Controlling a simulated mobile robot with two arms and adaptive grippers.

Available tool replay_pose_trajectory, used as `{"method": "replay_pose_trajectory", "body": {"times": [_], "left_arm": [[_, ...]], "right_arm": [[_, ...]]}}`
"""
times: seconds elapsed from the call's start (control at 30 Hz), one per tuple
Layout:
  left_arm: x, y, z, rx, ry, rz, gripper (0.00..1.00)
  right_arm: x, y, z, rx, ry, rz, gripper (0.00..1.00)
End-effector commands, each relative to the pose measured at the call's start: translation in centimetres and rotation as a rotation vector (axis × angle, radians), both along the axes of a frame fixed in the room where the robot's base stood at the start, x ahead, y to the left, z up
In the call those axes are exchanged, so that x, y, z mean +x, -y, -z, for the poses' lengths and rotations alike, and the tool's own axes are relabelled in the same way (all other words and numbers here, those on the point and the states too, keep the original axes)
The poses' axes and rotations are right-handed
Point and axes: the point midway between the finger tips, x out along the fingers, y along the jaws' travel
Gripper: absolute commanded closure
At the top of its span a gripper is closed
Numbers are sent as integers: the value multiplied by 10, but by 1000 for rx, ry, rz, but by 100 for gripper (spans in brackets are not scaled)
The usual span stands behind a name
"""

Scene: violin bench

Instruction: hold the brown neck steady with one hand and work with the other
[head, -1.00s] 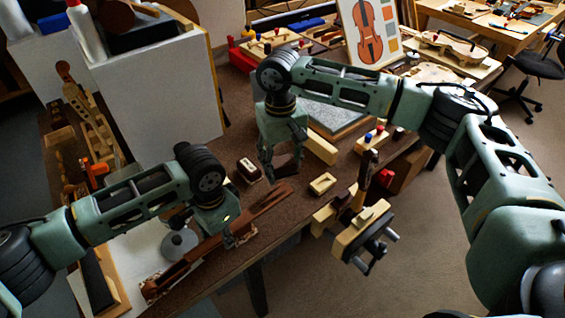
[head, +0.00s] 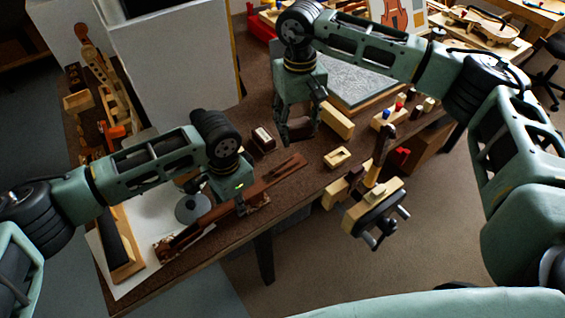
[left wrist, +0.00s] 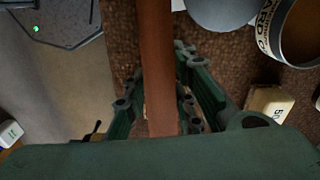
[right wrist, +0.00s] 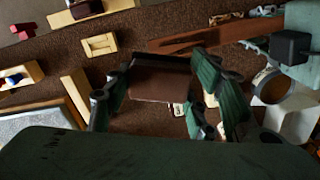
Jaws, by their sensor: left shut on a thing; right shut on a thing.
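The brown neck (head: 275,181) lies lengthwise along the front edge of the dark bench, on patterned supports. My left gripper (head: 241,207) is shut on it near its middle. In the left wrist view the neck (left wrist: 157,60) runs between the two fingers (left wrist: 160,115). My right gripper (head: 297,138) is shut on a dark brown block (right wrist: 160,82), which shows between its fingers (right wrist: 158,75) in the right wrist view. The block is held behind the far end of the neck, apart from it. The fingers hide part of the block in the head view.
A small labelled block (head: 262,139) and a hollow wooden piece (head: 340,158) lie nearby. A clamp (head: 376,215) juts from the bench's front edge. A white box (head: 180,65) stands at the back left.

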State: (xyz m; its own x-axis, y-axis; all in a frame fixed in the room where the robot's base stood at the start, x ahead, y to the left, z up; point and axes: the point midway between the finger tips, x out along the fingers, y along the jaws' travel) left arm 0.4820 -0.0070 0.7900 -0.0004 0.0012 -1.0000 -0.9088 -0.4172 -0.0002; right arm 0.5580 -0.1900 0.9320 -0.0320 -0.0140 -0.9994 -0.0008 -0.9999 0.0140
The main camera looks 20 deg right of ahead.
Motion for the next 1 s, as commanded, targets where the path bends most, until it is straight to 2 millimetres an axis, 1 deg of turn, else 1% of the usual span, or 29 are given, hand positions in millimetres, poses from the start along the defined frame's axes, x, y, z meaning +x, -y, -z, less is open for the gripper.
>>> {"method": "replay_pose_trajectory", "body": {"times": [0.63, 0.97, 1.0], "left_arm": [[0, 1, 2, -1, 0, 0, 100], [0, 0, 3, -1, 0, 0, 100], [0, 0, 3, -1, 0, 0, 72]], "right_arm": [[0, 0, -7, 0, 0, 0, 71], [0, 0, -7, 0, 0, 0, 71], [0, 0, -7, 0, 0, 0, 71]]}}
